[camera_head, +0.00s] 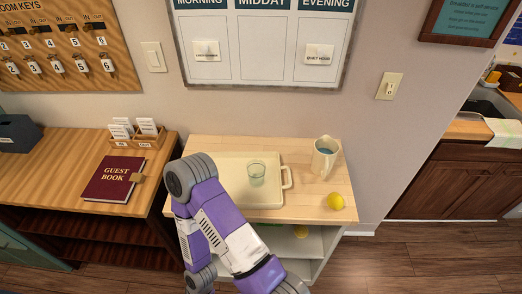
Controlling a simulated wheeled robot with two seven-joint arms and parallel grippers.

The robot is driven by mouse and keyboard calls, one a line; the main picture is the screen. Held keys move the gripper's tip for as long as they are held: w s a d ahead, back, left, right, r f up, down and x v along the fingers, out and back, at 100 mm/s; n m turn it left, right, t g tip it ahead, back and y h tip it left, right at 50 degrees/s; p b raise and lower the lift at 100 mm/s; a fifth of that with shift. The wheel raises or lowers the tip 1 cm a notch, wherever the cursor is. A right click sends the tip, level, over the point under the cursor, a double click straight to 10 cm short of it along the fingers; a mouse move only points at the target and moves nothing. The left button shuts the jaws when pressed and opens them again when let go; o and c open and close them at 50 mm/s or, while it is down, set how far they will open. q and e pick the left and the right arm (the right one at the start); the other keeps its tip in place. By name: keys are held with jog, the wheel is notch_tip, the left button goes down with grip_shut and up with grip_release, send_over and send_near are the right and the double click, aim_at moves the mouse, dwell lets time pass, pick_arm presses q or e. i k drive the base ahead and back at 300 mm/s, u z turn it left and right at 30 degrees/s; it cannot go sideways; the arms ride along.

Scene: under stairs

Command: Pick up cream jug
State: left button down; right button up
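The cream jug (325,156) stands upright at the back right of the light wooden top of a small shelf unit (318,200). It is pale cream, with a handle and something bluish showing at its open top. A purple and grey arm of mine reaches up from the bottom, in front of the left part of the unit, well left of the jug. I cannot tell which arm it is. Neither gripper shows in the picture, and nothing touches the jug.
A cream tray (272,207) with a clear glass (257,174) on it lies left of the jug. A yellow lemon-like fruit (336,201) lies in front of the jug. A desk with a red guest book (111,181) stands left. The wall is close behind; open floor lies right.

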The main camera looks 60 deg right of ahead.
aim_at(325, 149)
jog(key=u, duration=1.65)
jog(key=k, duration=2.75)
jog(key=z, duration=0.4)
